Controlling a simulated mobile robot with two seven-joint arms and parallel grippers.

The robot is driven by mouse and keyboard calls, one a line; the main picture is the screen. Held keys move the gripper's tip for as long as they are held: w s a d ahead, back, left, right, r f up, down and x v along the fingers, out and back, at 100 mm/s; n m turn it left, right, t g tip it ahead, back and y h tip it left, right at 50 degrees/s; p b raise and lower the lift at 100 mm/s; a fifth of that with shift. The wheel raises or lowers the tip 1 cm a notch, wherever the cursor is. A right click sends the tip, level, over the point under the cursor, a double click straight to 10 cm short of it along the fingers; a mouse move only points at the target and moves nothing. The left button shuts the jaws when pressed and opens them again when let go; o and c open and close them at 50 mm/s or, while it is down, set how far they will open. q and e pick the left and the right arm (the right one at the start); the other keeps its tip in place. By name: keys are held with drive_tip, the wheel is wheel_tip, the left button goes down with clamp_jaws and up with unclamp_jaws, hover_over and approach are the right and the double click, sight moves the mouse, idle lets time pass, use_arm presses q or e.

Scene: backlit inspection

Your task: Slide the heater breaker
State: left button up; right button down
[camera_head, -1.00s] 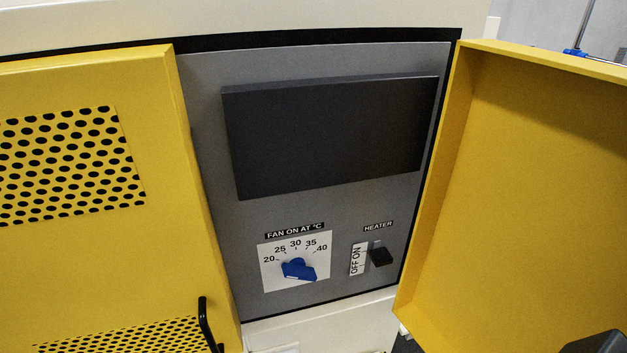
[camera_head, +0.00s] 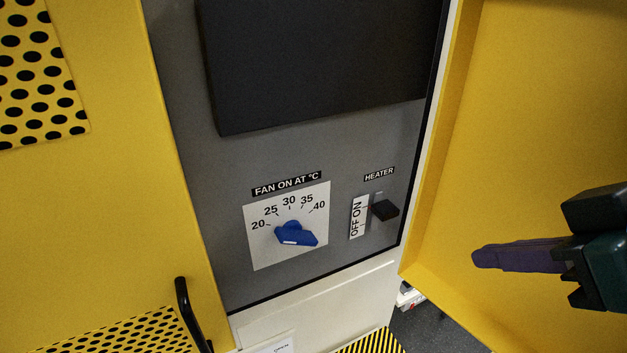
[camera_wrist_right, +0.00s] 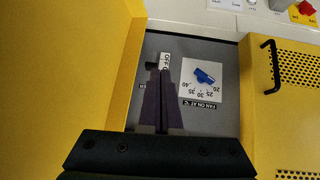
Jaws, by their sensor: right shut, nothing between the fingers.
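The heater breaker (camera_head: 385,210) is a small black slider handle on the grey panel (camera_head: 330,160), under the HEATER label and right of the OFF ON plate (camera_head: 358,217). In the right wrist view the heater breaker (camera_wrist_right: 152,66) shows just beyond the fingertips, close to the OFF ON plate (camera_wrist_right: 165,60). My right gripper (camera_head: 478,257) is in front of the open yellow door, right of the breaker and apart from it. Its purple fingers (camera_wrist_right: 162,75) are shut with nothing between them and point toward the panel. My left gripper is not in view.
The open yellow door (camera_head: 530,120) stands close on the right. Another yellow door (camera_head: 110,200) with a black handle (camera_head: 190,313) is at the left. A blue fan knob (camera_head: 296,234) sits left of the breaker. A dark box (camera_head: 315,65) juts out above.

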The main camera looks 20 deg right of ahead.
drive_tip(key=w+d+f+t+b, duration=0.3)
drive_tip(key=w+f+b, duration=0.15)
drive_tip(key=b, duration=0.25)
drive_tip(key=t+y+b, duration=0.2)
drive_tip(key=t+b, duration=0.2)
drive_tip(key=b, duration=0.1)
hover_over(385, 210)
drive_tip(key=v, duration=0.2)
drive_tip(key=shift+d+f, duration=0.15)
drive_tip(key=shift+d, duration=0.15)
wheel_tip(385, 210, down, 3)
drive_tip(key=shift+s+r, duration=0.1)
drive_tip(key=shift+s, duration=0.05)
drive_tip(key=shift+f, duration=0.65)
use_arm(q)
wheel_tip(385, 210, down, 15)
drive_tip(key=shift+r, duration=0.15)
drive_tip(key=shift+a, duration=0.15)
